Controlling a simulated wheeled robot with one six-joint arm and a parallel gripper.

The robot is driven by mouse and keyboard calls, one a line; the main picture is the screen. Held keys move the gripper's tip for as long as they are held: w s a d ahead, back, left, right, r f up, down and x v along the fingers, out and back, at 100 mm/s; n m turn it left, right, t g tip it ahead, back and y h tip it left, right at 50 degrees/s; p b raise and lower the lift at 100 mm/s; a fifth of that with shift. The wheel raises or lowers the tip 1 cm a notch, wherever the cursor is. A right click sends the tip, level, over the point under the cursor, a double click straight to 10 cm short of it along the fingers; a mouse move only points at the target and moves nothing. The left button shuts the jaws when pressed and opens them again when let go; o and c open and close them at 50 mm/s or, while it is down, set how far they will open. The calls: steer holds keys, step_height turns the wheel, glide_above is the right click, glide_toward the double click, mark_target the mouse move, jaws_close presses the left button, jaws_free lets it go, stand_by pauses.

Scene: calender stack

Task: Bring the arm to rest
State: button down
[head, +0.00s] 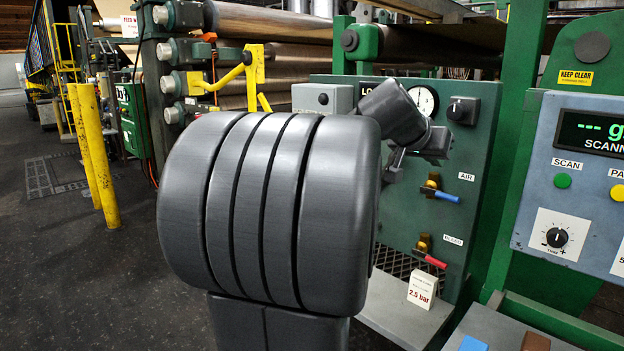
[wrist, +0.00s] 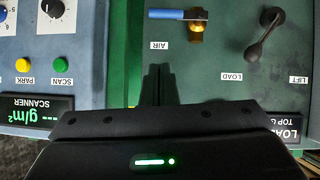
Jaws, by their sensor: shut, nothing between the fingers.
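My arm fills the middle of the head view, with a large grey, ribbed link close to the camera. Its darker wrist end shows past the upper right of that link, in front of the green control panel (head: 480,120). In the wrist view my gripper (wrist: 160,74) points toward the panel, which appears upside down there. Its two dark fingers are together, with nothing between them. The fingertips appear beside the AIR valve with the blue handle (wrist: 178,14), and I see no contact with it. Most of the gripper is hidden in the head view.
The panel carries a gauge (head: 423,101), a black knob (head: 462,110), a red-handled valve (head: 431,260) and a LOAD lever (wrist: 264,36). A "2.5 bar" card (head: 422,291) stands below. The scanner box (head: 580,225) is at right. Yellow posts (head: 97,155) stand left, beside open floor.

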steer(key=shift+d, duration=0.1)
steer(key=a+f+b+x, duration=0.1)
steer(key=f+b+x, duration=0.1)
steer(key=x, duration=1)
steer(key=shift+s+f, duration=0.15)
steer(key=shift+f, duration=0.2)
